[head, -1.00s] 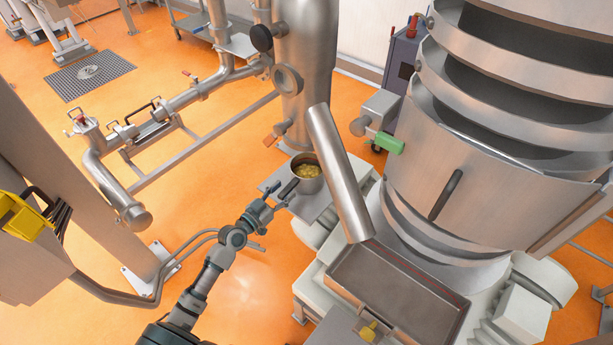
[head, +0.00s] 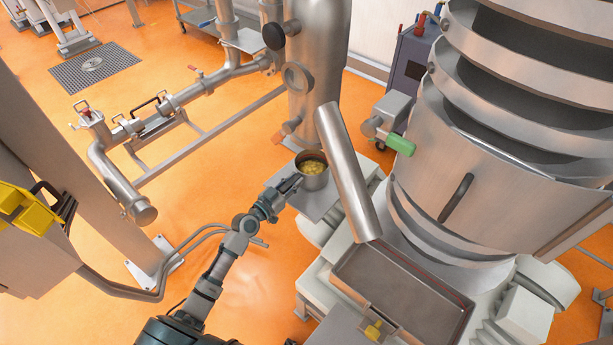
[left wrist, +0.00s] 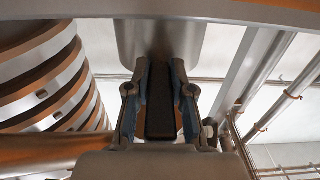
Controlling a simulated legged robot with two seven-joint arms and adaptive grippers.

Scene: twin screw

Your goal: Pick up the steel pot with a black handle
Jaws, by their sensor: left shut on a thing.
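The steel pot (head: 314,182) stands on a small metal shelf (head: 318,205) below the upright steel column and holds yellow contents. Its black handle points down-left in the head view, towards my left gripper (head: 287,186). In the left wrist view the two fingers of my left gripper (left wrist: 160,95) lie on either side of the black handle (left wrist: 161,122), shut on it. The pot body (left wrist: 160,38) shows beyond the fingertips there. I see no clear gap between pot and shelf. My right gripper is not in view.
A slanted steel tube (head: 346,172) passes close to the right of the pot. The steel column (head: 318,60) rises behind it. A rectangular tray (head: 402,298) and a large ringed machine (head: 500,150) stand at the right. Orange floor (head: 215,170) is open at the left.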

